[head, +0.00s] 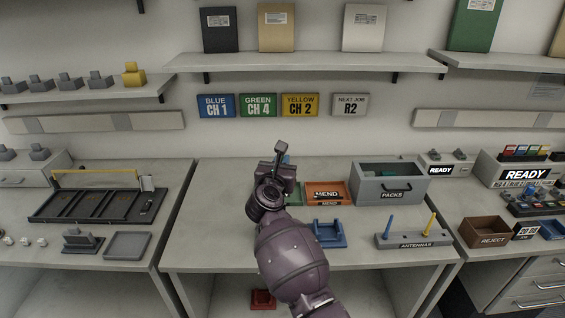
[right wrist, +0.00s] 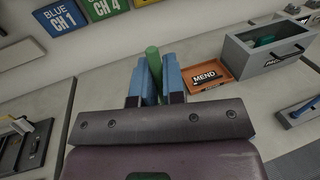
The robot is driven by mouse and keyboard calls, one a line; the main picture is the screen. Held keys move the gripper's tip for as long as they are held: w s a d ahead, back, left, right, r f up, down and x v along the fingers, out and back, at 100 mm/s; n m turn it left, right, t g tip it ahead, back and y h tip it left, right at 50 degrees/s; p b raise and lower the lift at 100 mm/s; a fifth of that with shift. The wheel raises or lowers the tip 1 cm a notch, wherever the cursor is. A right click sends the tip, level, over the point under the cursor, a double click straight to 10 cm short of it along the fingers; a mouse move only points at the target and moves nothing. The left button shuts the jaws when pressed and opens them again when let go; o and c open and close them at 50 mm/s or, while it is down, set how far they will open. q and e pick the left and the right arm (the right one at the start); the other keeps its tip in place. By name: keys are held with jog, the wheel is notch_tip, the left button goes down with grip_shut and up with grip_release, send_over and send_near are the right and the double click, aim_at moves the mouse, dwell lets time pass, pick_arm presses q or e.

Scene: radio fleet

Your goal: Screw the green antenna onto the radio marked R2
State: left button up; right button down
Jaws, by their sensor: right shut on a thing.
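My right gripper (head: 279,168) is raised over the middle table in the head view, and its arm hides part of the tabletop. In the right wrist view its blue fingers (right wrist: 159,82) are shut on the green antenna (right wrist: 152,58), a green rod whose rounded end sticks out past the fingertips. The antenna stand (head: 414,241), labelled ANTENNAS, holds a blue and a yellow antenna. A blue cradle (head: 328,234) on the middle table looks empty. I cannot make out an R2 mark on any radio; only the NEXT JOB sign (head: 350,105) reads R2. My left gripper is not in view.
An orange MEND tray (head: 328,188) and a grey PACKS box (head: 385,190) stand at the back. A dark rack (head: 75,207) stands on the left table. A brown REJECT bin (head: 487,232) stands on the right table. The middle table's front left is clear.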

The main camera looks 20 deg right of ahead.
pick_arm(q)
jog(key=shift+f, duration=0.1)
pick_arm(e)
jog(key=shift+f, duration=0.15)
notch_tip(320, 180, down, 4)
jog(key=b, duration=0.3)
jog(key=shift+r, duration=0.25)
jog(key=shift+f+b, duration=0.9)
jog(key=shift+f, duration=0.05)
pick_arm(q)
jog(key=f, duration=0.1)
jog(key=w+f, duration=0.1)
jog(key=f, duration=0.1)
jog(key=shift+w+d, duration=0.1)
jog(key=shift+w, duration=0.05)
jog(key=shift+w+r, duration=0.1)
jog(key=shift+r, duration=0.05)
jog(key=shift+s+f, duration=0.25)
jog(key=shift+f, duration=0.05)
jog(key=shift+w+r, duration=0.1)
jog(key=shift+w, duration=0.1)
pick_arm(e)
jog(key=shift+f, duration=0.1)
jog(key=shift+f, duration=0.15)
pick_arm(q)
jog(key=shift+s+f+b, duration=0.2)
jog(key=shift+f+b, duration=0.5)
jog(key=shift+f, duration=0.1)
pick_arm(e)
jog(key=shift+f, duration=0.55)
